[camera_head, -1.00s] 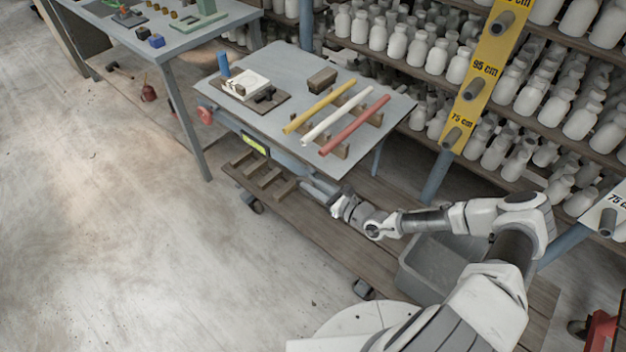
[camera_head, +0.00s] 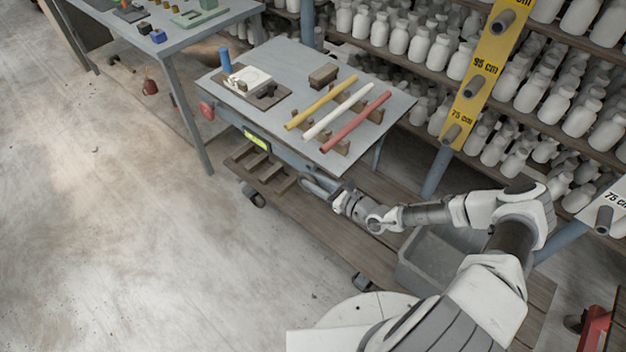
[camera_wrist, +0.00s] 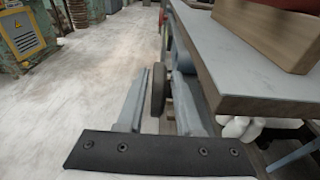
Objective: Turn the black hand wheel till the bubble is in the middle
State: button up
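A dark wheel (camera_wrist: 158,90), seen nearly edge-on beside the table's front edge, stands between the two fingers of my gripper (camera_wrist: 168,84) in the wrist view. The fingers are apart, with visible gaps on both sides of the wheel. In the head view my gripper (camera_head: 312,184) is at the table's near front edge; I cannot make out the black wheel there. The yellow-green level vial (camera_head: 257,140) sits on the table's front side, left of my gripper. Its bubble is too small to place.
The table (camera_head: 300,70) carries yellow, white and red rods on wooden supports, a wooden block (camera_head: 323,75) and a white device (camera_head: 249,79). A red knob (camera_head: 207,111) is at its left corner. A grey bin (camera_head: 430,262) stands below my arm.

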jog(key=v, duration=1.6)
jog(key=shift+s+d, duration=0.25)
jog(key=shift+d, duration=0.05)
jog(key=shift+r, duration=0.1)
